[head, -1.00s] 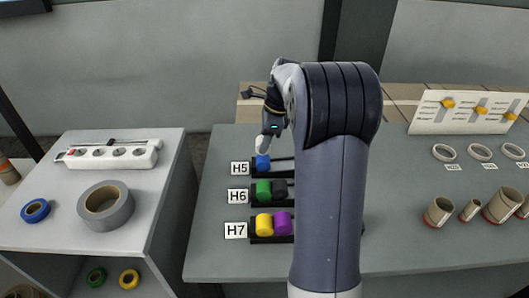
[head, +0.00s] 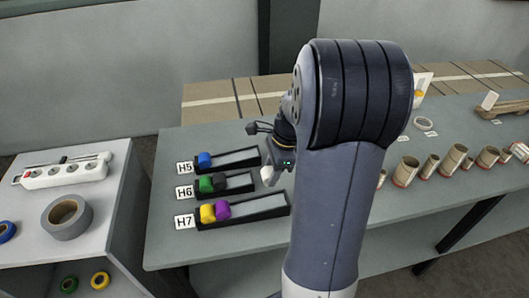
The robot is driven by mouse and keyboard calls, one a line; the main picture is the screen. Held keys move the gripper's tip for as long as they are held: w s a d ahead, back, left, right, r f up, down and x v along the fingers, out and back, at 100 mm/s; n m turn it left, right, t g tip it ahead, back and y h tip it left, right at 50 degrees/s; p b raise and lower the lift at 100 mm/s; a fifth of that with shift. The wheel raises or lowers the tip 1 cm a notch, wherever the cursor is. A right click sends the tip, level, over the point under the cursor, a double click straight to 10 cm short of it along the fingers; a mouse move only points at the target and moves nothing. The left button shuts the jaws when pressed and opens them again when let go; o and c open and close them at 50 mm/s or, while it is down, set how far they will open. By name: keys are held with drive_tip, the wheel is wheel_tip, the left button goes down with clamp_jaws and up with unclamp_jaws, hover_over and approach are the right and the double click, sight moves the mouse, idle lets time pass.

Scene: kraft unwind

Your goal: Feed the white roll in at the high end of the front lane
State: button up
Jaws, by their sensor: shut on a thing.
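The front lane (head: 262,209), labelled H7, is a long black tray holding a yellow roll (head: 208,213) and a purple roll (head: 223,210) side by side at its left, labelled end. The right part of the lane is bare. My gripper (head: 270,175) points down near the right ends of the lanes, just behind the front lane in the picture. It is shut on a small white piece, apparently the white roll (head: 267,176). My arm hides part of the table to the right. Which end of the lane is higher is hard to tell.
Behind are lane H6 (head: 240,182) with green and black rolls, and lane H5 (head: 238,157) with a blue roll. Cardboard tubes (head: 453,160) stand along the table at right. A side stand at left holds a grey tape roll (head: 66,217) and a power strip (head: 62,174).

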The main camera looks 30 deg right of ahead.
drive_tip(key=shift+s+d+r, duration=0.1)
drive_tip(key=shift+s+d, duration=0.05)
drive_tip(key=shift+s, duration=0.45)
drive_tip(key=shift+s+d, duration=0.1)
drive_tip(key=shift+s, duration=0.15)
drive_tip(key=shift+f, duration=0.3)
wheel_tip(320, 180, down, 5)
drive_tip(key=b, duration=0.4)
drive_tip(key=shift+r+b, duration=0.15)
drive_tip(key=shift+b, duration=0.15)
drive_tip(key=shift+f+b, duration=0.8)
drive_tip(key=shift+f, duration=0.5)
drive_tip(key=o, duration=1.4)
drive_tip(key=shift+c, duration=0.2)
